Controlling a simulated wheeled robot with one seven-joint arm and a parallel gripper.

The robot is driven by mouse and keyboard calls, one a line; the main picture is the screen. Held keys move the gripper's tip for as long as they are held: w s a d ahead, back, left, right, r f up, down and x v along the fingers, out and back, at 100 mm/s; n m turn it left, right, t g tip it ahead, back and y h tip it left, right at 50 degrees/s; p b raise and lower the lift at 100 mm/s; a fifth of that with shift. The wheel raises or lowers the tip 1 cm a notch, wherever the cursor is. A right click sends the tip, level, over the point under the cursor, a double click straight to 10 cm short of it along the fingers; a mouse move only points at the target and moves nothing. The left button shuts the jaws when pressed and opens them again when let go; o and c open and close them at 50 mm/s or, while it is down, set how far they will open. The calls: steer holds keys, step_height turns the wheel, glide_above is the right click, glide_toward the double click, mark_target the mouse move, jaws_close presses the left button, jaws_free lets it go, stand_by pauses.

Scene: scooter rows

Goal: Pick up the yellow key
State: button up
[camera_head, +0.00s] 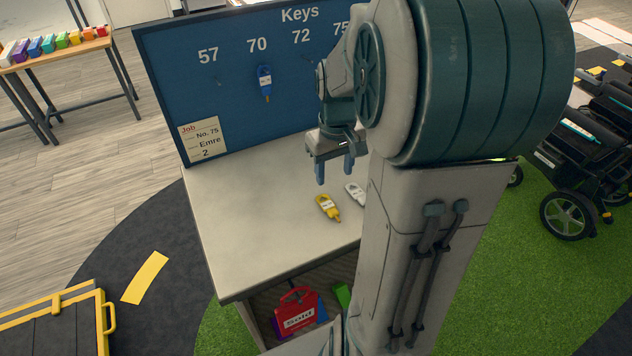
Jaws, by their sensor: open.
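The yellow key (328,208) lies flat on the light top of the cabinet (245,235), left of a white key (356,194). My gripper (335,172) hangs above the cabinet top, a little above and behind the yellow key in the picture. Its two blue-grey fingers point down, apart and with nothing between them. My arm covers the right part of the cabinet top and part of the key board.
A blue key board (225,75) stands at the back, with a blue key (265,83) under 70 and a job note (203,140). Scooters (590,150) stand at the right.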

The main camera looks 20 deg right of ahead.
mark_target(333, 211)
steer(key=f, duration=0.4)
steer(key=f+p, duration=0.1)
steer(key=f, duration=0.9)
steer(key=shift+w+d, duration=0.15)
steer(key=shift+d, duration=0.15)
steer(key=c, duration=1.1)
